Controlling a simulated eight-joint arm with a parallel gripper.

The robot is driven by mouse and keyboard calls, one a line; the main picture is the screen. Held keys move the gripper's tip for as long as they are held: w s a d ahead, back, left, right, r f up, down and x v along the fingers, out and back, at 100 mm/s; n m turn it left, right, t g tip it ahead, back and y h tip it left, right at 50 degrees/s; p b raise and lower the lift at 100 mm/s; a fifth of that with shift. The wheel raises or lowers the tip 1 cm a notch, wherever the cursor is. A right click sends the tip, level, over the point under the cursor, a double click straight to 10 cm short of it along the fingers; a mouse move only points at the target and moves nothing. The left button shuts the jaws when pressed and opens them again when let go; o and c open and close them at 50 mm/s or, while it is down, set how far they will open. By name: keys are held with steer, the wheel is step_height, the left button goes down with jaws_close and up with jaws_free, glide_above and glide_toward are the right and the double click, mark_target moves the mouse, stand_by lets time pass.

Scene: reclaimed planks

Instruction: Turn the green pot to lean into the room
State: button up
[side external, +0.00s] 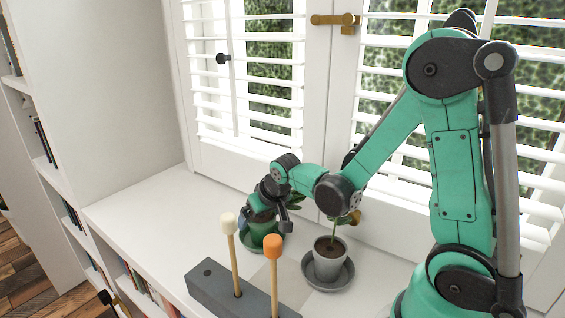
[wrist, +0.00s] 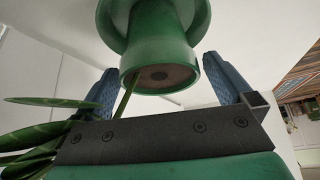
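The green pot (wrist: 165,47) shows upside down in the wrist view, with dark soil at its rim and its green saucer above. In the side view the pot (side external: 262,228) is partly hidden behind my gripper and stands on its green saucer (side external: 248,246) by the window. My gripper (side external: 268,205) reaches around it. In the wrist view its two blue fingers (wrist: 162,68) lie on either side of the rim, very close to it. I cannot tell whether they touch. The plant's green leaves (wrist: 38,130) hang at the lower left there.
A grey pot (side external: 330,258) with a stem stands on a grey saucer just right of the green pot. A grey block (side external: 228,290) with two tall rods, capped cream (side external: 228,222) and orange (side external: 273,247), stands in front. The white sill (side external: 150,220) is clear at left. Shutters (side external: 245,90) stand behind.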

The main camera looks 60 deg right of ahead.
steer(key=shift+r, duration=0.1)
steer(key=s+a+r+n+t+y, duration=0.1)
steer(key=s+a+r+n+y, duration=0.1)
steer(key=s+a+r+n, duration=0.2)
steer(key=s+a+r, duration=0.3)
steer(key=s+r, duration=0.1)
steer(key=r, duration=0.1)
steer(key=shift+a+t, duration=0.15)
steer(key=shift+t, duration=0.15)
stand_by(0.4)
steer(key=shift+s, duration=0.1)
steer(key=w+d+f+g, duration=0.1)
steer(key=w+d+g, duration=0.1)
steer(key=w+d+f+g, duration=0.1)
steer(key=w+d+g, duration=0.1)
steer(key=w, duration=0.1)
steer(key=w+d+f+g, duration=0.1)
steer(key=w+d+f, duration=0.1)
steer(key=d, duration=0.1)
steer(key=shift+w+d+g, duration=0.1)
steer(key=shift+w+g, duration=0.2)
steer(key=shift+g, duration=0.1)
steer(key=shift+w+f, duration=0.2)
steer(key=shift+f, duration=1.25)
steer(key=shift+w+f, duration=0.15)
steer(key=shift+f, duration=1.3)
